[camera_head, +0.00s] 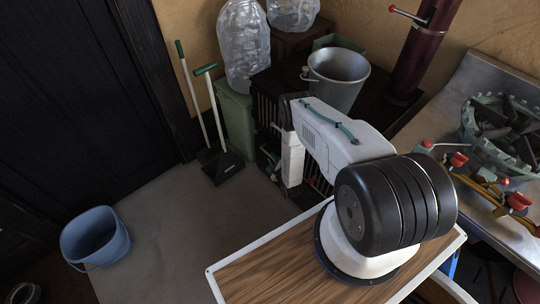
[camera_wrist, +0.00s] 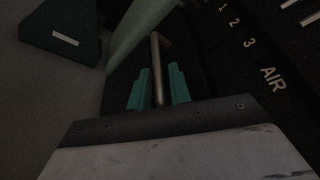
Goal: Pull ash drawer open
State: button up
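A metal bar handle (camera_wrist: 156,65) stands out from a dark front in the wrist view. The dark panel (camera_wrist: 120,88) around it appears to be the ash drawer front, but its edges are hard to make out. My gripper (camera_wrist: 158,88) has its two teal fingers apart, one on each side of the bar. A narrow dark gap seems to show between the bar and the fingers, so it looks open around the handle. In the head view my arm covers the drawer and handle, and the fingers cannot be made out.
The black stove (camera_head: 398,112) carries a metal bucket (camera_head: 338,78) and a dark red flue pipe (camera_head: 420,50). A green bin (camera_head: 235,115), a dustpan (camera_head: 222,165) and a broom stand left of it. A blue bucket (camera_head: 95,238) sits on open floor. The wrist view shows "1 2 3 AIR" lettering (camera_wrist: 272,78).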

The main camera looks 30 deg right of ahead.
jog(key=shift+x, duration=1.35)
grip_shut()
jog(key=shift+a, duration=0.1)
